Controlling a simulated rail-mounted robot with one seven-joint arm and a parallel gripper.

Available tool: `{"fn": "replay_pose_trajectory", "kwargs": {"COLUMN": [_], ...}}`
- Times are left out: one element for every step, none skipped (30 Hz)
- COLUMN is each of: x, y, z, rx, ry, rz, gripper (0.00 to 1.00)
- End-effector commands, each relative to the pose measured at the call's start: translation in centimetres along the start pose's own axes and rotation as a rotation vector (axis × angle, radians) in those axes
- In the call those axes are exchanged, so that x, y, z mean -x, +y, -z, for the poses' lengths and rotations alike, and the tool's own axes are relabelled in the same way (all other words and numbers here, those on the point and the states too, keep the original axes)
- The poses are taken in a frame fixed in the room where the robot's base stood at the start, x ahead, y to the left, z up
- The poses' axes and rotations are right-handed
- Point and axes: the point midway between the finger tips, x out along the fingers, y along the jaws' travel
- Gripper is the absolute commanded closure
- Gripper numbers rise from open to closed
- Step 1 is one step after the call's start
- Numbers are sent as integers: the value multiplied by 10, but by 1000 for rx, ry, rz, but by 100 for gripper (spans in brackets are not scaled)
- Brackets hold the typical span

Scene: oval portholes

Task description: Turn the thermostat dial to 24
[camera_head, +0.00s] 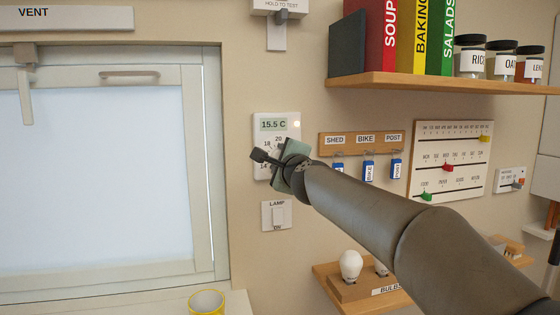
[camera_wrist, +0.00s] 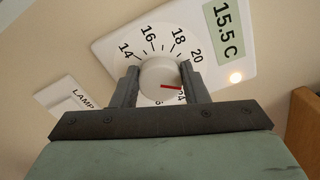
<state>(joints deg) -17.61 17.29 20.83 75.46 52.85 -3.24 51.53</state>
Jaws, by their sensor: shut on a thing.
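The white thermostat (camera_head: 274,124) is on the wall right of the window, its display reading 15.5 C; the display also shows in the wrist view (camera_wrist: 228,27). My gripper (camera_wrist: 160,84) is shut on the round white dial (camera_wrist: 158,72), one finger on each side. The dial's red pointer (camera_wrist: 172,87) points to the right in the wrist view, toward the right finger and close to the partly hidden 24 (camera_wrist: 182,97). The 14, 16, 18 and 20 marks are clear; the right finger covers part of the scale. In the head view my gripper (camera_head: 272,160) hides the dial.
A lamp switch (camera_head: 277,215) is just below the thermostat. A key rack (camera_head: 361,143) hangs to the right, with a shelf (camera_head: 450,84) of books and jars above. A bulb shelf (camera_head: 360,290) is lower down. A yellow cup (camera_head: 206,303) stands below the window.

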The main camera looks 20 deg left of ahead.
Motion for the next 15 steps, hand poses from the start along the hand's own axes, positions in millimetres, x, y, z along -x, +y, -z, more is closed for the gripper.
{"fn": "replay_pose_trajectory", "kwargs": {"x": [0, 0, 0, 0, 0, 0, 0, 0, 0, 0, 0, 0, 0, 0, 0], "y": [-1, -1, -1, -1, -1, -1, -1, -2, -2, -2, -2, -2, -2, -2, -3], "z": [0, 0, 0, 0, 0, 0, 1, 1, 1, 1, 1, 1, 1, 1, 2], "rx": [-44, -72, -110, -139, -167, -205, -234, -262, -299, -327, -355, -391, -417, -443, -476], "ry": [1, 1, 1, 1, 1, 1, 1, 1, 1, 1, 1, 1, 1, 1, 1], "rz": [1, 1, 1, 1, 1, 1, 1, 1, 1, 1, 1, 1, 1, 1, 1], "gripper": [82, 82, 82, 82, 82, 82, 82, 82, 82, 82, 82, 82, 82, 82, 82]}}
